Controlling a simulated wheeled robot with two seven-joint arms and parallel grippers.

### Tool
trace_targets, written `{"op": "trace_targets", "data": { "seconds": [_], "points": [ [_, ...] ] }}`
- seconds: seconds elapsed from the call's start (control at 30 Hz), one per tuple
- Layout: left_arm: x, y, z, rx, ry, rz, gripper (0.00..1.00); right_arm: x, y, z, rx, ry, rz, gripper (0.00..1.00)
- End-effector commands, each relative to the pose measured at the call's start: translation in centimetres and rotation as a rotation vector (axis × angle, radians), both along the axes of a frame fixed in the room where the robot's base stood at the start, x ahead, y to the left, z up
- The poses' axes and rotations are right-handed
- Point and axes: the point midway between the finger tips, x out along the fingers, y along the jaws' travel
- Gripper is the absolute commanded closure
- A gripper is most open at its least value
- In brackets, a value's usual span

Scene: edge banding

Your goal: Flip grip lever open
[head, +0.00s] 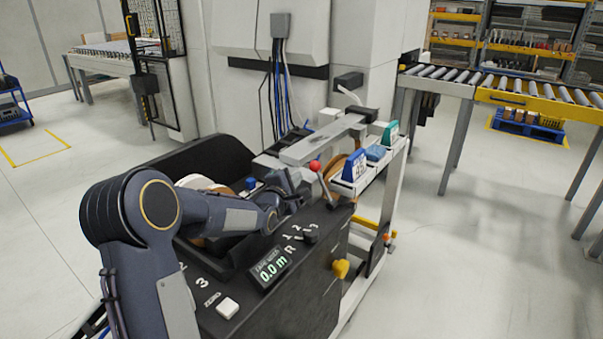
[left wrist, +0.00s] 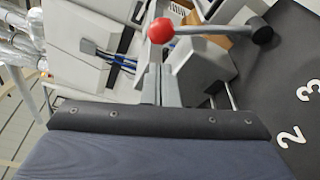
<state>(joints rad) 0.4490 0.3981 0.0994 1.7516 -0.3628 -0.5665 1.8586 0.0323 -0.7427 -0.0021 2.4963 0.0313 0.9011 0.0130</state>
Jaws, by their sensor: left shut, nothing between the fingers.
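The grip lever (head: 323,184) has a red ball knob and a grey arm. In the head view it stands tilted on the dark machine top, its knob up and to the left of its black pivot. In the left wrist view the red knob (left wrist: 161,30) is just beyond the fingertips, and the lever arm runs right to the black pivot. My left gripper (head: 297,184) is shut and empty, close to the left of the lever. Its closed fingers (left wrist: 160,82) point toward the knob. I cannot tell whether they touch it. My right gripper is not in view.
A light grey bar (head: 325,140) crosses behind the lever.

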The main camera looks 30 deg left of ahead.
Motion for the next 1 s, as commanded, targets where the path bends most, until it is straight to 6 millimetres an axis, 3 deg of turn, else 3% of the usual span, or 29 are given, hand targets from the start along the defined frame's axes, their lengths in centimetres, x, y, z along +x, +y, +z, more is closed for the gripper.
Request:
{"op": "trace_targets", "data": {
  "seconds": [0.1,0.3,1.0],
  "points": [
    [2.0,0.2,-0.2,0.000,0.001,-0.002,1.00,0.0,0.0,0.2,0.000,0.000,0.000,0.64],
    [3.9,0.5,-0.3,0.001,0.001,0.000,1.00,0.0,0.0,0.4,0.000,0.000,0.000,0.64],
    [4.2,0.8,-0.1,0.048,-0.005,0.001,1.00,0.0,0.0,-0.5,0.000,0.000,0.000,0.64]
  ]
}}
